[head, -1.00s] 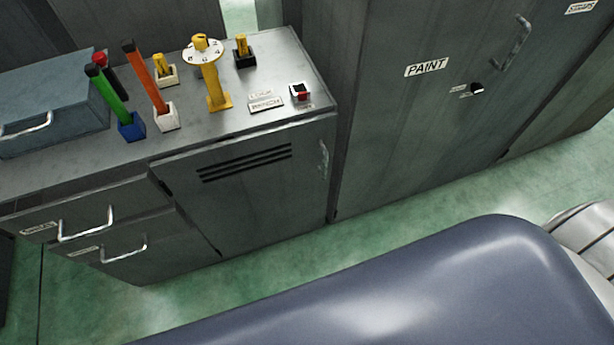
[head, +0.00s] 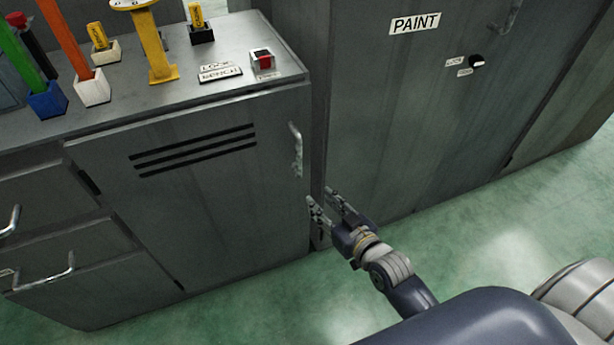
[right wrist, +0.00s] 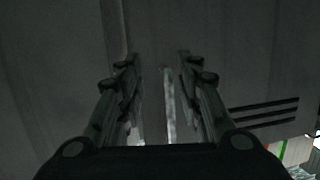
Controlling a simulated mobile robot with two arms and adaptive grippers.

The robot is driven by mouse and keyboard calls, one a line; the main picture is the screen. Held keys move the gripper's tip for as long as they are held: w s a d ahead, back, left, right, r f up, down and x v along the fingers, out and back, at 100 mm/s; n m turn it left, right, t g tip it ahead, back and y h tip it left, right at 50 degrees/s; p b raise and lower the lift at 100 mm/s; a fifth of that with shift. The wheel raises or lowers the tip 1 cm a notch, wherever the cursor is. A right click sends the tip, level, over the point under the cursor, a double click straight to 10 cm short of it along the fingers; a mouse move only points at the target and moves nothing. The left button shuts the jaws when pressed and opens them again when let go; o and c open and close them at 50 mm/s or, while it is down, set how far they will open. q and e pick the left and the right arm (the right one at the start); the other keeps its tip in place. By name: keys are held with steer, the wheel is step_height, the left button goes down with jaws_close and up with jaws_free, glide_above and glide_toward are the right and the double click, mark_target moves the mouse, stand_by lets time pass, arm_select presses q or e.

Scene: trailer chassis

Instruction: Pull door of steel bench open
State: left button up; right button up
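The steel bench (head: 110,125) stands at the left in the head view. Its door (head: 215,200), with dark vent slots, looks shut. The door's upright metal handle (head: 297,150) is near its right edge. My right gripper (head: 320,197) is open and empty, below and slightly right of the handle, apart from it in the picture. In the right wrist view the two fingers (right wrist: 155,65) are spread, with a pale upright strip (right wrist: 170,105) showing between them, perhaps the handle or an edge. My left gripper is not in view.
A tall paint cabinet (head: 400,120) stands right of the bench, close to my right gripper. Bench drawers with handles (head: 45,272) are at the left. A red button box (head: 263,61) and coloured tools stand on the bench top. Green floor (head: 490,235) is clear in front.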

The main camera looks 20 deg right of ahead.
mark_target(301, 159)
step_height(301, 159, up, 9)
steer(key=s+t+y+b, duration=0.1)
steer(key=t+b, duration=0.2)
steer(key=b, duration=0.1)
steer(key=shift+n, duration=0.3)
steer(key=x, duration=0.7)
steer(key=b+x, duration=0.1)
steer(key=x, duration=0.2)
steer(key=shift+w+a+f, duration=0.3)
steer(key=shift+f, duration=0.05)
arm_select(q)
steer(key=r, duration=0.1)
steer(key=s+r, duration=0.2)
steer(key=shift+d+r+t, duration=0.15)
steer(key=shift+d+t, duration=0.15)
arm_select(e)
jaws_close()
